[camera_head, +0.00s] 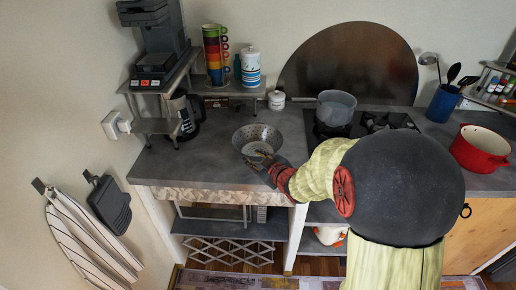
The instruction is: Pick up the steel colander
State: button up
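The steel colander (258,134) stands upright on the dark grey counter (200,165), left of the stove. It is a round, perforated metal bowl. My gripper (262,162) is at the colander's front edge, reaching in from the right. Its dark fingers overlap the near rim in this view. They are small and partly merge with the bowl, so I cannot tell whether they are open or closed on the rim. My arm hides part of the counter to the right and the front of the stove.
A saucepan (336,107) sits on the stove behind my arm. A small white jar (276,100) stands behind the colander. A coffee pot (184,118) is at the left beneath a shelf. A red pot (480,148) stands at the right. Counter left of the colander is clear.

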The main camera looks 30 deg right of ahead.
jog(key=shift+t+y, duration=0.3)
jog(key=b+x, duration=0.1)
jog(key=x, duration=0.3)
jog(key=b+x, duration=0.2)
jog(key=x, duration=0.2)
jog(key=f+b+x, duration=0.1)
jog(key=x, duration=0.3)
jog(key=shift+w+f, duration=0.1)
jog(key=shift+w, duration=0.05)
jog(key=c, duration=0.3)
jog(key=c, duration=0.4)
grip_shut()
